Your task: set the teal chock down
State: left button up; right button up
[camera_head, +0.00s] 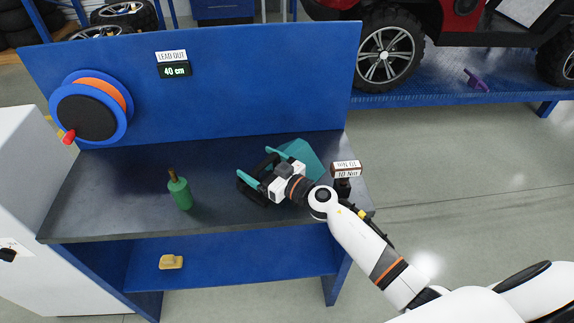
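The teal chock (308,158) is a wedge at the back right of the dark bench top, partly hidden behind my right gripper. My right gripper (255,167) reaches in from the right, low over the bench, just left of and in front of the chock's visible face. Its two dark fingers with teal parts stand apart, and no object shows clearly between them. Whether it touches the chock cannot be told. My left gripper is not in view.
A green bottle (180,193) stands on the bench left of the gripper. A small labelled block (345,170) stands at the right edge. An orange-and-blue reel (93,108) hangs on the blue back panel (250,80). A yellow piece (171,262) lies on the lower shelf. The bench's front middle is clear.

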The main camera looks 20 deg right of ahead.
jog(key=c, duration=0.9)
jog(key=shift+w+r, duration=0.1)
jog(key=shift+r, duration=0.05)
jog(key=shift+c, duration=1.2)
